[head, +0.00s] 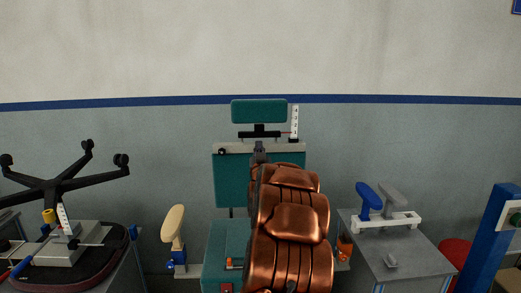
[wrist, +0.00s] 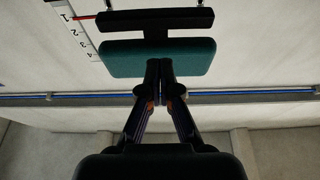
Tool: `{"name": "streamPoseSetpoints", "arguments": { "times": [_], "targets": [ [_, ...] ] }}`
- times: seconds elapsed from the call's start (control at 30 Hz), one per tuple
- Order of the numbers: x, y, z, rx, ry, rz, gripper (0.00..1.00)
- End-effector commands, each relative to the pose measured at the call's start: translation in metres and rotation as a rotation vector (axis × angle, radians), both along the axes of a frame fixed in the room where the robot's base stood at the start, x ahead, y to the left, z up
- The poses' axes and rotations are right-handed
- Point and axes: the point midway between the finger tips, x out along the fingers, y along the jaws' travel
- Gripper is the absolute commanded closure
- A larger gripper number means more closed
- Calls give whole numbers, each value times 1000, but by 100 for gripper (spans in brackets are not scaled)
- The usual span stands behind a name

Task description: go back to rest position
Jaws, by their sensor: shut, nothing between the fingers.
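My copper-coloured arm rises in the middle of the head view, in front of the teal test machine (head: 231,178). My dark gripper (head: 259,150) is partly hidden behind my arm's links there. In the wrist view the two fingers of my gripper (wrist: 160,66) are together at the tips, with nothing between them. They overlap the teal pad (wrist: 113,60) in the picture; I cannot tell the gap to it. The same teal pad (head: 259,111) tops the machine in the head view, above a black bar (head: 259,134).
A numbered scale (head: 294,122) stands beside the pad. On the left are an upturned chair base (head: 52,184) and a bench with a dark seat (head: 108,262). A beige pad (head: 173,226) stands nearer. On the right are a grey cabinet (head: 410,265) and a blue post (head: 493,240).

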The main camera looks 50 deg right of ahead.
Motion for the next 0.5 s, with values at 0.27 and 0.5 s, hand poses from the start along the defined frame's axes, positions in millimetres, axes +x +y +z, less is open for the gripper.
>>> {"name": "streamPoseSetpoints", "arguments": {
  "times": [0.27, 0.5],
  "targets": [
    [-2, 14, -4, -1, 0, 7, 100],
    [-1, 16, -4, 0, 0, 9, 100]
  ]
}}
